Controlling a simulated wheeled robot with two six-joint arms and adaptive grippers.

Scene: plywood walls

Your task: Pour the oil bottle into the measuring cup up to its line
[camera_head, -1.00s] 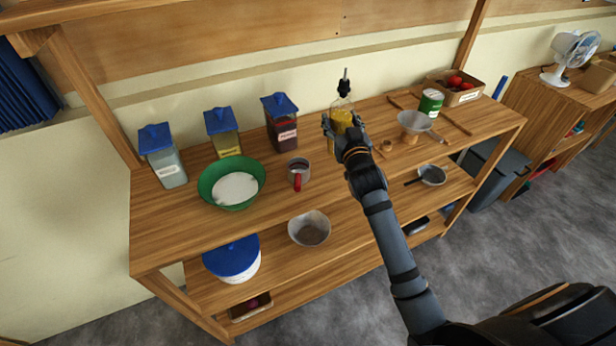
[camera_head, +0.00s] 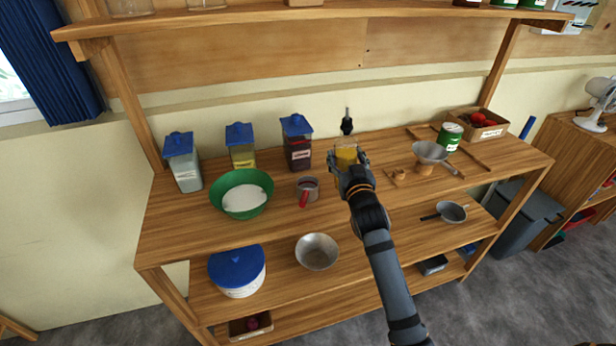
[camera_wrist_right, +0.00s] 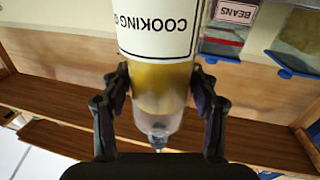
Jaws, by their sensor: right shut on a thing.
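The oil bottle (camera_head: 346,151) holds yellow oil and has a dark pourer on top; it looks upright in the head view. My right gripper (camera_head: 349,160) is shut on it, with a finger on each side. In the right wrist view the bottle (camera_wrist_right: 160,80) shows a white label reading "COOKING", between the fingers of my right gripper (camera_wrist_right: 158,95). I cannot tell whether its base touches the shelf. The measuring cup (camera_head: 309,187), metal with a red handle, stands left of the bottle on the top board. Its line and inside are not clear. My left gripper is not in view.
A green bowl of white powder (camera_head: 268,205) stands left of the cup. Blue-lidded jars, including a dark one (camera_head: 298,152), stand behind. The board's front strip is mostly clear.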

